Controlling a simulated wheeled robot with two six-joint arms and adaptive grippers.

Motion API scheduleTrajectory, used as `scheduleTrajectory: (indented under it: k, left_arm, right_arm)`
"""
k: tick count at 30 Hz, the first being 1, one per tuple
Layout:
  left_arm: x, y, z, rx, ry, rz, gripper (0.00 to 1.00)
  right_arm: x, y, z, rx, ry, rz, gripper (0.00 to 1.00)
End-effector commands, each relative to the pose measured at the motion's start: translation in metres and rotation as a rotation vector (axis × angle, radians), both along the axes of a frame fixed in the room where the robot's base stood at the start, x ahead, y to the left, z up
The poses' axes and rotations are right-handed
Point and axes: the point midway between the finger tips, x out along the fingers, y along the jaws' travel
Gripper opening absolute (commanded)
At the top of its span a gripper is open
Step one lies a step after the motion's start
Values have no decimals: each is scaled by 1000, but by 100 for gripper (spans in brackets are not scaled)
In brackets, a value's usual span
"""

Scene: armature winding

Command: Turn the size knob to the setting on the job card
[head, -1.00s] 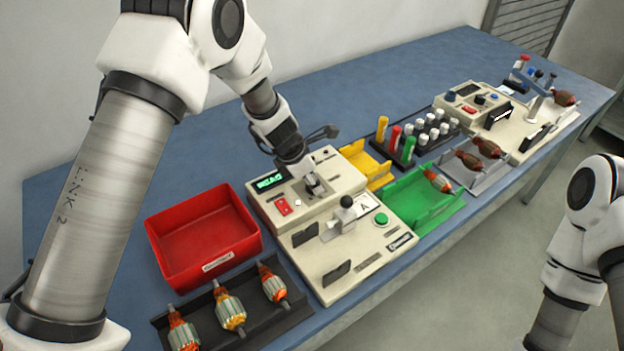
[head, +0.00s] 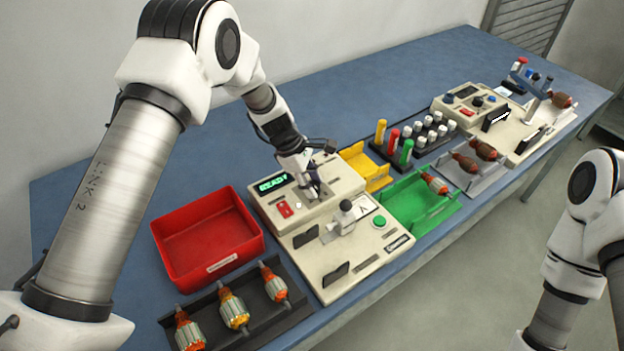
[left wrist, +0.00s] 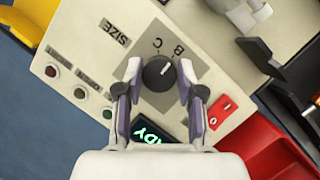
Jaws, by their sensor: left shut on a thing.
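The dark round size knob (left wrist: 156,74) sits on the cream winding machine (head: 340,188), beside the printed word SIZE, in the left wrist view. Its white pointer line aims up and right, towards the letter B. The letters C and B show; any other letter is hidden by a finger. My left gripper (left wrist: 159,70) is shut on the knob, one finger at each side; in the head view the gripper (head: 314,188) covers most of it. My right gripper is out of view.
A green display (head: 273,184) reads READY. A red bin (head: 208,238) stands left, a yellow tray (head: 364,164) and green tray (head: 420,203) right.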

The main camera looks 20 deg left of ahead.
Motion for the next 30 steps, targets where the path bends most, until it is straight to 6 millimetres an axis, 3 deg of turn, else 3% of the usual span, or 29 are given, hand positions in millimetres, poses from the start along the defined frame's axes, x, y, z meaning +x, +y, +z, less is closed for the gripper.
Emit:
scheduleTrajectory:
  k: [18,30]
  left_arm:
    - [-2,0,-6,-1,13,-582,3]
    - [-1,-1,-5,-2,13,-829,3]
  right_arm:
    - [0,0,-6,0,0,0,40]
    - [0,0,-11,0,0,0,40]
